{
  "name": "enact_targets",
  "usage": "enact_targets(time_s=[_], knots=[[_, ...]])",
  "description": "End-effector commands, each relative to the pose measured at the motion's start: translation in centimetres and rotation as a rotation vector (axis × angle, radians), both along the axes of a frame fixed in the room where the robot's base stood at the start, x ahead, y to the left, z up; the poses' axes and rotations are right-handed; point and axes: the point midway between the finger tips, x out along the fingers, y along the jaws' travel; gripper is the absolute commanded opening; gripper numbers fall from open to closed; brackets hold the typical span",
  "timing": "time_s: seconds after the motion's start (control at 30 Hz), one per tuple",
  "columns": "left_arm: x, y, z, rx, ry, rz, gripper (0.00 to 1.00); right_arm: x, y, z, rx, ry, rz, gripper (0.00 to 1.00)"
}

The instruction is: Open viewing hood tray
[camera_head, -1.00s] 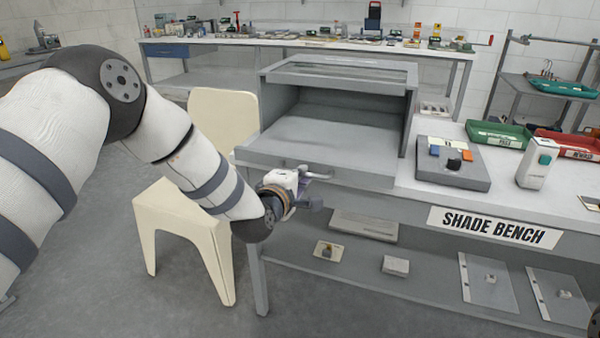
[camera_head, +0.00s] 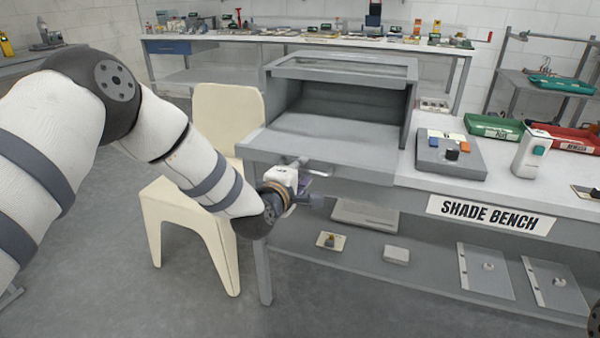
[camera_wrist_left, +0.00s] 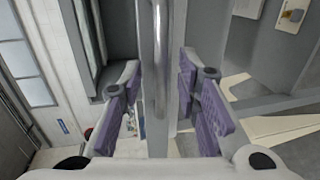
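The grey viewing hood (camera_head: 340,72) stands on the bench with its front open. The flat grey tray (camera_head: 310,143) reaches from inside the hood to the bench's front edge. A metal bar handle (camera_head: 318,166) sticks out from the tray's front. My left gripper (camera_head: 302,187) is at this handle, in front of the tray. In the left wrist view, the handle bar (camera_wrist_left: 158,70) runs between the open purple-padded fingers of my left gripper (camera_wrist_left: 163,112), with gaps on both sides. The fingertips are partly hidden in the head view.
A cream chair (camera_head: 228,120) stands left of the bench, close behind my left arm. A control box with coloured buttons (camera_head: 450,155), a white device (camera_head: 530,153) and green (camera_head: 493,127) and red (camera_head: 563,138) trays lie right of the hood. A lower shelf (camera_head: 420,265) holds small parts.

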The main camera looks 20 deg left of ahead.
Motion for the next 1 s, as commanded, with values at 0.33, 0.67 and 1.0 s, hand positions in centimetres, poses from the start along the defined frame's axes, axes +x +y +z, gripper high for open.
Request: enact_targets(time_s=[0.33, 0.67, 1.0], knots=[[-3.9, 0.1, 0.7, -0.003, 0.005, 0.0, 0.3, 0.0, 0.0, 0.0, 0.0, 0.0, 0.0, 0.63], [-11.1, 0.4, 2.3, -0.001, 0.002, 0.0, 0.3, 0.0, 0.0, 0.0, 0.0, 0.001, 0.0, 0.63], [-11.8, 0.4, 2.4, 0.0, 0.0, 0.0, 0.3, 0.0, 0.0, 0.0, 0.0, 0.001, 0.0, 0.63]])
